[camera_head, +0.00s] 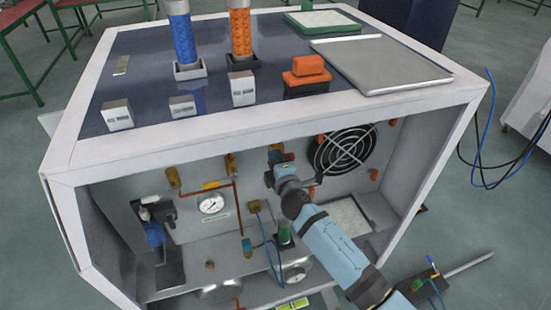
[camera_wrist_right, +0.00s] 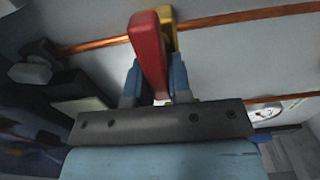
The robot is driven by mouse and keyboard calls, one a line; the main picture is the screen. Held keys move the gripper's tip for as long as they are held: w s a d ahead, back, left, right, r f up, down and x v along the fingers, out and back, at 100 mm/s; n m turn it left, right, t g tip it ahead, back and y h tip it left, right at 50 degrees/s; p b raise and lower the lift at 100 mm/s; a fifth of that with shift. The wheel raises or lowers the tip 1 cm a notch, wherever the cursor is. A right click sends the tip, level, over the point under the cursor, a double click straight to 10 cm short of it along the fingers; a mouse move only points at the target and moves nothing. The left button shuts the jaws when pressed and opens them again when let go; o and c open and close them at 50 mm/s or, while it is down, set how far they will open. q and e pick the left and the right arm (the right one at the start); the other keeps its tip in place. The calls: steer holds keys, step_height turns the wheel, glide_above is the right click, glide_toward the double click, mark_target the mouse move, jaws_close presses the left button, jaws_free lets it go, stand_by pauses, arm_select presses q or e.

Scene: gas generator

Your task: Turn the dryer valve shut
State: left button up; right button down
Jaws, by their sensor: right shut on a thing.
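A valve with a red lever handle (camera_wrist_right: 148,50) and a yellow brass body (camera_wrist_right: 167,22) fills the middle of the right wrist view. A copper pipe (camera_wrist_right: 100,44) runs by it. My right gripper (camera_wrist_right: 150,88) is shut on the red handle, with a finger on either side of its lower part. In the head view my right arm reaches into the open front of the cabinet, and the right gripper (camera_head: 279,162) is at the back panel, left of the round fan. My left gripper is not in view.
The white cabinet frame (camera_head: 270,133) surrounds the opening above and beside my arm. Inside are a fan grille (camera_head: 342,148), a pressure gauge (camera_head: 212,204) and brass fittings. Blue and orange columns, blocks and a grey lid (camera_head: 382,64) stand on top.

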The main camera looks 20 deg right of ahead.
stand_by(0.6)
steer(key=c, duration=1)
jaws_free()
steer(key=shift+c, duration=0.2)
steer(key=s, duration=1.3)
steer(key=shift+s+d, duration=0.25)
steer(key=shift+s, duration=0.15)
